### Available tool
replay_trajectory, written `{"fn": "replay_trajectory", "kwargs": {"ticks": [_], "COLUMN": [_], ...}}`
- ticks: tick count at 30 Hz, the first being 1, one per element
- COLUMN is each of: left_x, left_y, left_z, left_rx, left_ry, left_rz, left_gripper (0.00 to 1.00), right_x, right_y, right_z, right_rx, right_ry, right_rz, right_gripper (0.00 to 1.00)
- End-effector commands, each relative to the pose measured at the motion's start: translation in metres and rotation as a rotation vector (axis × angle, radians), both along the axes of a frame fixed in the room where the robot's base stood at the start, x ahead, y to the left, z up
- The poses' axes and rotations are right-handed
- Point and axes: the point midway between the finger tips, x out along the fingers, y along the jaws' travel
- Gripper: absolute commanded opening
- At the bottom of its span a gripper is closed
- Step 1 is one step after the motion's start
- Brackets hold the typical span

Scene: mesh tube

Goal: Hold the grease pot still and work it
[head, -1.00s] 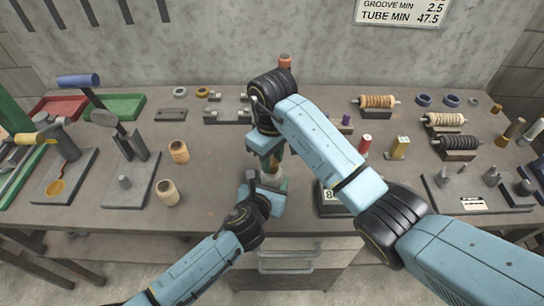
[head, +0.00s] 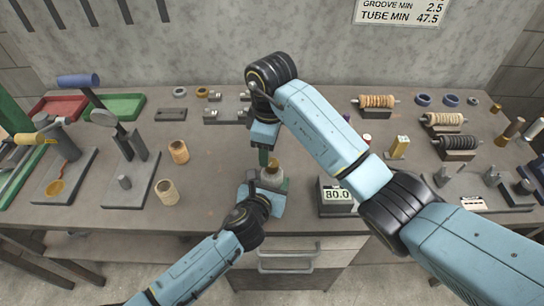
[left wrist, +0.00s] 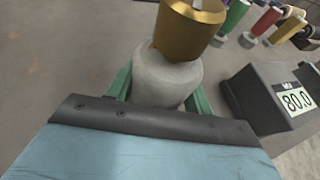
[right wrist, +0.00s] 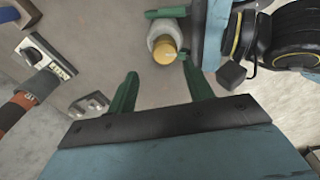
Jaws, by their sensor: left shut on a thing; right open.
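The grease pot (head: 272,172) is a pale grey-white jar with a brass-coloured cap, standing near the bench's front edge. It also shows in the left wrist view (left wrist: 167,78), with the cap (left wrist: 190,25) on its top. My left gripper (head: 268,188) is shut around the pot's body, a green finger on each side. My right gripper (head: 265,155) is open just behind and above the pot. In the right wrist view its green fingers (right wrist: 160,85) are spread and empty, and the pot (right wrist: 163,42) lies beyond them, apart from them.
A digital readout (head: 337,196) showing 80.0 stands right of the pot. Two tan cylinders (head: 168,192) and a lever press (head: 125,150) are on the left. My right forearm covers the bench's centre back.

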Motion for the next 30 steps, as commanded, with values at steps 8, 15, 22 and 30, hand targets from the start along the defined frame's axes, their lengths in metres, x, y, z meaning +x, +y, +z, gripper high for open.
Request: {"fn": "replay_trajectory", "kwargs": {"ticks": [8, 15, 22, 30], "left_x": [0.0, 0.0, 0.001, 0.001], "left_y": [0.002, 0.002, 0.002, 0.002], "left_z": [-0.001, -0.001, -0.001, -0.001], "left_rx": [0.003, 0.003, 0.003, 0.003], "left_ry": [0.002, 0.002, 0.001, 0.001], "left_rz": [0.002, 0.003, 0.003, 0.003], "left_gripper": [0.2, 0.2, 0.2, 0.2], "right_x": [0.003, 0.004, 0.004, 0.004], "right_y": [0.004, 0.006, 0.007, 0.009], "right_z": [0.014, 0.024, 0.033, 0.044], "right_rx": [-0.026, -0.053, -0.082, -0.12], "right_ry": [-0.041, -0.071, -0.095, -0.12], "right_rz": [0.59, 1.098, 1.582, 2.152], "right_gripper": [0.52, 0.52, 0.52, 0.52]}}
